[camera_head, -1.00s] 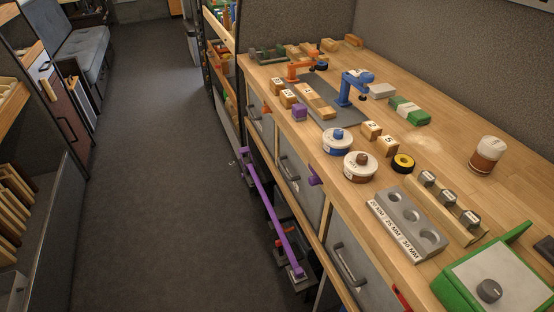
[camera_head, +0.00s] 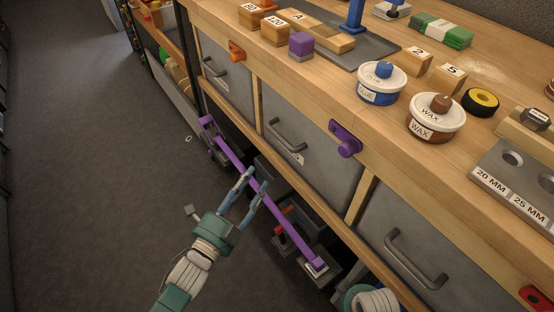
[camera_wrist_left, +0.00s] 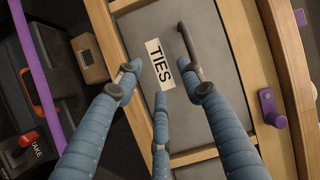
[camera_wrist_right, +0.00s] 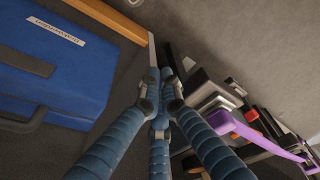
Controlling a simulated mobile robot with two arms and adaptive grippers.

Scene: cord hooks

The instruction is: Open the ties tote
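The ties tote is a grey bin with a dark bar handle under the bench, in the middle of the head view (camera_head: 325,172). It looks pushed in. In the left wrist view the tote (camera_wrist_left: 165,22) shows its white TIES label (camera_wrist_left: 159,64) and its handle (camera_wrist_left: 187,45). My left gripper (camera_head: 254,184) is open and empty in front of and below the tote. In the left wrist view its fingers (camera_wrist_left: 163,85) point at the label, one tip overlapping the handle's end; I cannot tell contact.
A purple bar (camera_head: 277,212) runs low in front of the lower shelf, behind my left fingers. A purple hook (camera_head: 345,139) sticks out at the bench edge. Grey totes flank the ties tote. A blue case (camera_wrist_right: 50,65) is near my right gripper. The floor at left is clear.

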